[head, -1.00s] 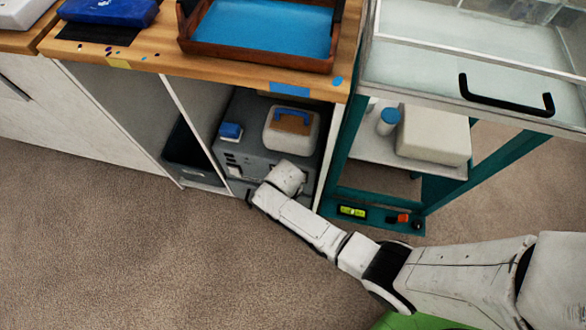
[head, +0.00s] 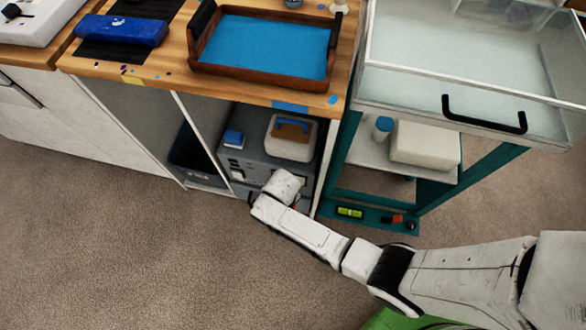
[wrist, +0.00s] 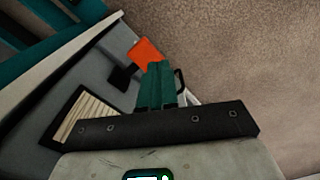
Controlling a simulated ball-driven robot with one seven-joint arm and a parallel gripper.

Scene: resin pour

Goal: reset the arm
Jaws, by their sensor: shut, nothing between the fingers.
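My arm (head: 300,230) reaches from the lower right toward the open bay under the wooden bench. Its white wrist end is at the front of a grey machine (head: 254,157) in that bay. My gripper is hidden by the wrist in the head view. In the wrist view my gripper (wrist: 158,68) has its teal fingers together, with nothing seen between them. An orange piece with a black part (wrist: 147,51) shows just beyond the fingertips against the grey machine; I cannot tell whether they touch.
A teal-framed cart (head: 338,175) with a glass-topped drawer and black handle (head: 484,119) stands right of the bay. A brown tray with blue lining (head: 262,72) and a blue case (head: 122,30) are on the bench. Open floor (head: 110,260) lies at lower left.

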